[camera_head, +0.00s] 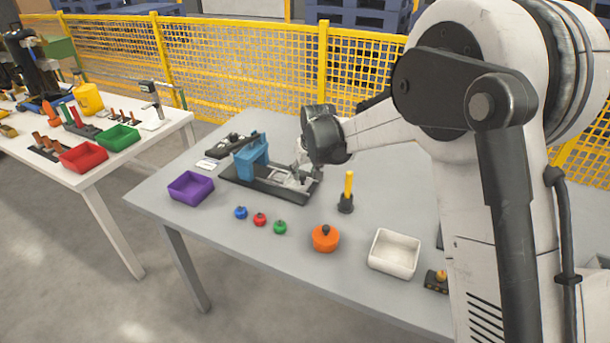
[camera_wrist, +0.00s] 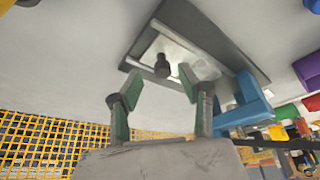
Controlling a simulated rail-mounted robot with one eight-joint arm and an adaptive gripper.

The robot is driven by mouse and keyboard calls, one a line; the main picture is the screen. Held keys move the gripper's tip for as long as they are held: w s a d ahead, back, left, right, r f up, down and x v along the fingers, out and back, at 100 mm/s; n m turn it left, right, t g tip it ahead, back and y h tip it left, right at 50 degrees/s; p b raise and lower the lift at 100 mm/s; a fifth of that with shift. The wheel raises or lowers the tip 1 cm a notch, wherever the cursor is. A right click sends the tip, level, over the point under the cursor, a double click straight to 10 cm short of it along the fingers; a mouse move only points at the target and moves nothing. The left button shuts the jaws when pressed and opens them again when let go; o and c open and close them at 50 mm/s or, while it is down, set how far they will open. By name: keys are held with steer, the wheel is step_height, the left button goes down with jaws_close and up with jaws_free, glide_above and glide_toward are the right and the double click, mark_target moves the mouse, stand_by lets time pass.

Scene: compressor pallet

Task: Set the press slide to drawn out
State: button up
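The press has a blue frame (camera_head: 250,155) on a long dark base (camera_head: 240,184). Its pale metal slide (camera_head: 286,181) lies on the base to the right of the frame. In the wrist view the slide (camera_wrist: 208,68) carries a dark round knob (camera_wrist: 162,66), and the blue frame (camera_wrist: 246,104) is at the right. My gripper (camera_wrist: 160,82) is open, its green-padded fingers spread to either side of the knob, with gaps visible. In the head view my wrist hangs over the slide's right end and partly hides the fingers. I cannot tell how far the knob reaches between them.
A purple bin (camera_head: 191,186) stands left of the press. Blue, red and green knobs (camera_head: 260,219), an orange pot (camera_head: 325,238), a yellow-handled tool (camera_head: 347,190) and a white tray (camera_head: 394,253) stand in front and right. A yellow mesh fence (camera_head: 280,60) runs behind.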

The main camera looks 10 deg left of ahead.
steer(key=v, duration=1)
steer(key=s+d+r+m+t, duration=0.1)
steer(key=s+d+r, duration=0.5)
steer(key=d, duration=0.4)
steer(key=s+d+r+m+t, duration=0.15)
steer(key=s+d+r, duration=0.25)
steer(key=s+d, duration=0.55)
steer(key=s+d+f+m+h, duration=0.1)
steer(key=s+d+f, duration=0.1)
steer(key=s+d, duration=0.4)
steer(key=s+d+f+m+h, duration=0.1)
steer(key=s+d+f+m, duration=0.1)
steer(key=s+d, duration=0.5)
steer(key=s+t, duration=0.1)
steer(key=s, duration=0.5)
steer(key=shift+s, duration=0.3)
steer(key=shift+d+f+m, duration=0.1)
steer(key=shift+m, duration=0.15)
